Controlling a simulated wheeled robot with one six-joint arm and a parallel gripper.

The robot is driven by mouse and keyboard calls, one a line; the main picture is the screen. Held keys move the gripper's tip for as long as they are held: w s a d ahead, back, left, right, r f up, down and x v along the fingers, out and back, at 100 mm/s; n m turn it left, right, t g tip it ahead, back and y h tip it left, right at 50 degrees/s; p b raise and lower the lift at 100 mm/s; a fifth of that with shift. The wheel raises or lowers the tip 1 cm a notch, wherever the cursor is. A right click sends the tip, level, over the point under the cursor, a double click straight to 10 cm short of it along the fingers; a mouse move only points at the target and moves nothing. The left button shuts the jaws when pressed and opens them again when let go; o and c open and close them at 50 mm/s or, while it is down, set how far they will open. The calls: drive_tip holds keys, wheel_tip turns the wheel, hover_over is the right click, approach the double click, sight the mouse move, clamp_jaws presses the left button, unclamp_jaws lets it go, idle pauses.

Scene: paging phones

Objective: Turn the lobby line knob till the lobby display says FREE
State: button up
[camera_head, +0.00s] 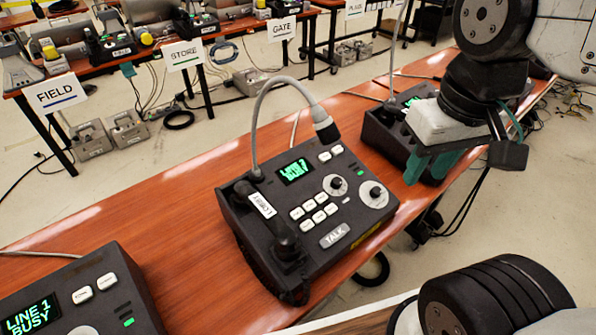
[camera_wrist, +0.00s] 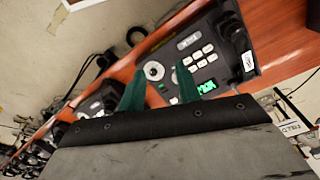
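A dark desk phone (camera_head: 325,225) with a gooseneck microphone stands mid-table in the head view. Its handset label (camera_head: 262,204) is too blurred to read for certain. Its green display (camera_head: 295,171) is lit but its text is not legible; it also glows in the wrist view (camera_wrist: 207,87). Its large round dial knob (camera_head: 373,194) sits at the panel's right, beside a smaller dial (camera_head: 335,184). My gripper (camera_head: 428,167) has green fingers, apart and empty, right of the large dial in the head view. In the wrist view the large dial (camera_wrist: 153,71) shows between the fingers (camera_wrist: 160,88), beyond their tips.
Another phone (camera_head: 75,300) at the lower left reads LINE 1 BUSY. A further phone (camera_head: 388,130) stands behind my gripper. The gooseneck microphone (camera_head: 318,115) arches over the middle phone. Back tables carry signs such as FIELD (camera_head: 57,93) and STORE (camera_head: 184,54).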

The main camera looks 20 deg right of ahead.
drive_tip(key=shift+o, duration=1.4)
drive_tip(key=n+g, duration=0.1)
drive_tip(key=n, duration=0.5)
hover_over(337, 180)
wheel_tip(337, 180, down, 14)
drive_tip(key=shift+f, duration=0.1)
wheel_tip(337, 180, down, 8)
drive_tip(key=shift+r, duration=0.15)
drive_tip(key=c, duration=1)
